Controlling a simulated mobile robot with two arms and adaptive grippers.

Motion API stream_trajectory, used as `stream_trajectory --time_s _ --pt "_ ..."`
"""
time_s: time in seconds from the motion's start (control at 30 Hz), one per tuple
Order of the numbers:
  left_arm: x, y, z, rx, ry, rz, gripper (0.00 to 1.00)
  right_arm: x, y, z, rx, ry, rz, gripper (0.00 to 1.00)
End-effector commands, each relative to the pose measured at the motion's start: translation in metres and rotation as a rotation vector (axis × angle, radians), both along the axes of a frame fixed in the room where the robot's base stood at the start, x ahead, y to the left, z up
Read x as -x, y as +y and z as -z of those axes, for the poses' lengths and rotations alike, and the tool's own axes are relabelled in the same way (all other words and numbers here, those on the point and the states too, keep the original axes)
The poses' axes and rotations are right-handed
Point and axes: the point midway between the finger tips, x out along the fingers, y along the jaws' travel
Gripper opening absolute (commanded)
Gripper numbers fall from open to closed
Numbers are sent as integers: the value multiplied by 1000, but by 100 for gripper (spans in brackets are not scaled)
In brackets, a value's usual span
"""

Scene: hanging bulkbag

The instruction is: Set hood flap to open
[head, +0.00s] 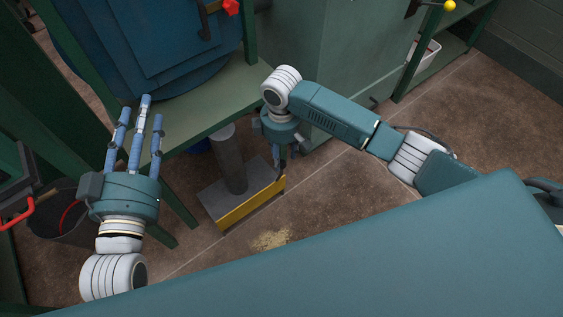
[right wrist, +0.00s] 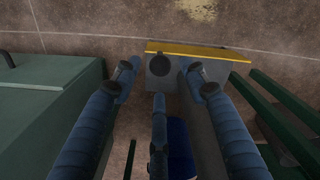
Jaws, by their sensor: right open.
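No part is plainly recognisable as the hood flap. A large blue rounded body (head: 150,45) in a green frame fills the upper left of the head view, with a dark handle (head: 206,22) and a red knob (head: 231,6) at its top right. My left gripper (head: 142,112) is open and empty, its fingers pointing up in front of the blue body's lower part. My right gripper (head: 284,156) hangs fingers down beside the green cabinet.
A grey post (head: 229,160) on a yellow-edged base (head: 252,204) stands on the floor below my right gripper. A green cabinet (head: 350,45) stands behind it. A dark bucket (head: 62,220) is at left. A yellow knob (head: 449,6) shows at upper right. Brown floor is clear at right.

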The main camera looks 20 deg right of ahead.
Motion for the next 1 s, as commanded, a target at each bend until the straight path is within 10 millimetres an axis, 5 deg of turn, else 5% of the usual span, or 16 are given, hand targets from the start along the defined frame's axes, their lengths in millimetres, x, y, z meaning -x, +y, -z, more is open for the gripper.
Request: stream_trajectory --time_s 0.33,1.0 --pt "0 0 0 0 0 0 40 0 0 -43 1 -1 0 44" --pt "0 0 0 0 0 0 40 11 10 -36 -21 -2 -1 44"
